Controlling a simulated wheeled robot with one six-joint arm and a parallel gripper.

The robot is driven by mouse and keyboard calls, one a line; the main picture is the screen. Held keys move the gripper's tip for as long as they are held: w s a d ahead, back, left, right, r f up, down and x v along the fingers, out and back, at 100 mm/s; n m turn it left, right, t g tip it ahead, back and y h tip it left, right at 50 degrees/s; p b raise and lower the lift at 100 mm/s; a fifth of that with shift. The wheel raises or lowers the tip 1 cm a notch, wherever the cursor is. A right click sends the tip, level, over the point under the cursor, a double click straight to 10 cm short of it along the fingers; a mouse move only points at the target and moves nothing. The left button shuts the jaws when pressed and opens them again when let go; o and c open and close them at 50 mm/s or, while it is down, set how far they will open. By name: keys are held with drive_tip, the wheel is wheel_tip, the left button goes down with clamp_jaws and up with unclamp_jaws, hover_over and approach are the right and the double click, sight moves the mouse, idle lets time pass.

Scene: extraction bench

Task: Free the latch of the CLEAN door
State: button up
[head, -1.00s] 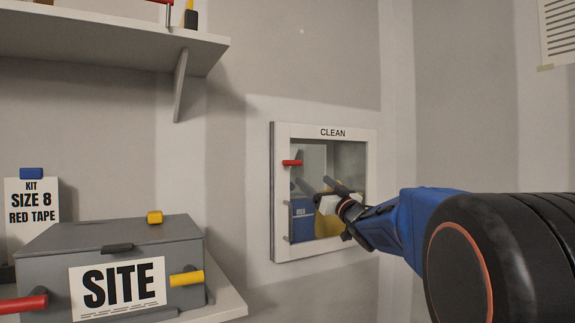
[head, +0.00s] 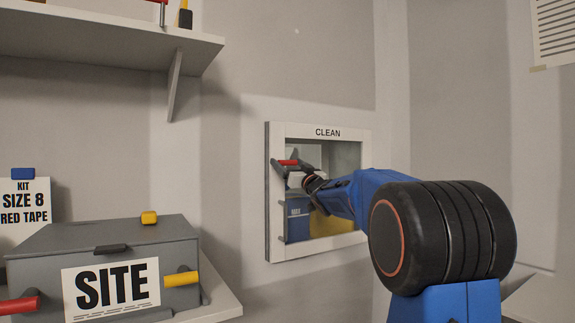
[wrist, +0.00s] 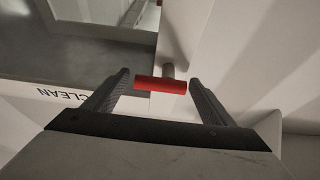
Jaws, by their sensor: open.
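The CLEAN door (head: 329,132) is a white-framed window panel in the wall, with its label along the top. Its latch is a short red bar (head: 288,162) at the upper left of the frame. In the wrist view the red bar (wrist: 160,85) lies crosswise on a grey post, between my two fingertips. My gripper (head: 283,172) is at the latch; it also shows in the wrist view (wrist: 158,78) with its dark fingers apart, one on each side of the bar. I cannot tell whether either finger touches it.
Behind the pane are a blue box (head: 298,222) and a yellow thing (head: 335,224). A grey SITE box (head: 100,255) with red and yellow handles stands on a shelf at the lower left. Another shelf (head: 100,40) juts out above it.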

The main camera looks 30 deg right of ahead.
drive_tip(key=shift+w+r, duration=0.2)
drive_tip(key=shift+w, duration=0.2)
drive_tip(key=c, duration=1.1)
drive_tip(key=shift+o, duration=0.2)
